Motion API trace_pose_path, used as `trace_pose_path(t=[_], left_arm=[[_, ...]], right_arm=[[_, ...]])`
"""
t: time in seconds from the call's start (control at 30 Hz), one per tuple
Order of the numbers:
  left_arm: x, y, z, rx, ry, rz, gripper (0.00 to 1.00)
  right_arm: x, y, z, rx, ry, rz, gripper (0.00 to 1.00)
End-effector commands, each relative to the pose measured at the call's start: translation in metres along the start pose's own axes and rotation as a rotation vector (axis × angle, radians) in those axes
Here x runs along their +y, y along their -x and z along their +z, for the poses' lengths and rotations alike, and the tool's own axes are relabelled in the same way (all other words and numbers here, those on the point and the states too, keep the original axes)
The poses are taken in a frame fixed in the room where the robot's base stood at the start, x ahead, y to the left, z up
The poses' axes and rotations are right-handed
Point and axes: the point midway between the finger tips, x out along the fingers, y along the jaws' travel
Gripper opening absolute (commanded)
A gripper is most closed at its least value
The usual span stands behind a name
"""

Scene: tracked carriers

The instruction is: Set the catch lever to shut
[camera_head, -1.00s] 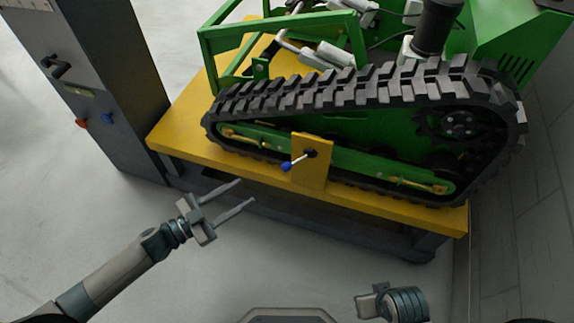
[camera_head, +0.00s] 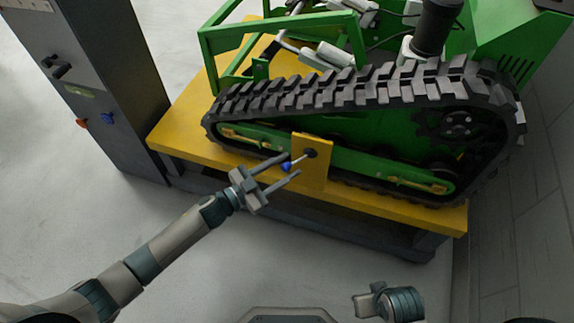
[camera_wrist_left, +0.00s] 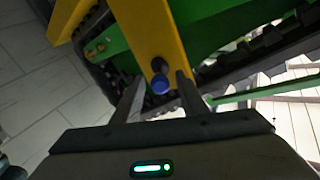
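The catch lever (camera_head: 298,161) is a short metal rod with a blue knob (camera_head: 286,167), on a dark pivot on a yellow plate (camera_head: 314,178) at the side of the green tracked carrier. The rod points left and slightly down from the pivot. My left gripper (camera_head: 292,164) is open, its two fingers pointing at the knob, one on either side of it in the picture. In the left wrist view the knob (camera_wrist_left: 160,84) shows between the fingertips, with no clear contact. My right gripper (camera_head: 366,303) is low in the head view; its fingers cannot be made out.
The carrier with its black rubber track (camera_head: 350,92) stands on a yellow-topped bench (camera_head: 185,128). A dark grey cabinet (camera_head: 115,90) with a black handle and red and blue knobs stands at the left. The floor in front of the bench is clear.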

Motion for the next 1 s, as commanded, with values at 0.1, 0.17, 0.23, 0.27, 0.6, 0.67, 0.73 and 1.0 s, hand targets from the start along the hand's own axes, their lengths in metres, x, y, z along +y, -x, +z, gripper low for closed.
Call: trace_pose_path(t=[0.1,0.17,0.23,0.27,0.6,0.67,0.73,1.0], left_arm=[[-0.0003,-0.0074,-0.0003,0.0,-0.001,0.0,0.39],[-0.0001,-0.0088,-0.0002,0.0,0.0,0.0,0.39],[-0.0001,-0.0094,-0.0001,0.0,0.0,0.0,0.39],[-0.0001,-0.0094,-0.0001,0.0,0.0,0.0,0.39],[-0.0001,-0.0091,-0.0002,0.0,0.0,0.0,0.03],[-0.0001,-0.009,-0.0002,0.0,0.0,0.0,0.0],[-0.0001,-0.009,-0.0002,0.0,0.0,0.0,0.0],[0.0031,-0.0109,-0.0017,-0.003,0.002,-0.014,0.0]], right_arm=[[-0.0001,0.0007,-0.0001,-0.001,0.0,0.0,0.31],[-0.0002,0.0014,-0.0006,0.0,0.0,0.0,0.31],[-0.0001,0.0025,-0.0015,0.002,0.0,0.0,0.31],[-0.0001,0.003,-0.0019,0.004,0.0,0.0,0.31],[0.0,0.0038,-0.0028,0.006,0.0,0.0,0.31],[0.0,0.0036,-0.0026,0.006,0.0,0.0,0.31],[0.0001,0.0032,-0.0023,0.005,0.0,0.0,0.31],[-0.0001,0.0008,-0.0013,0.005,-0.001,0.0,0.31]])
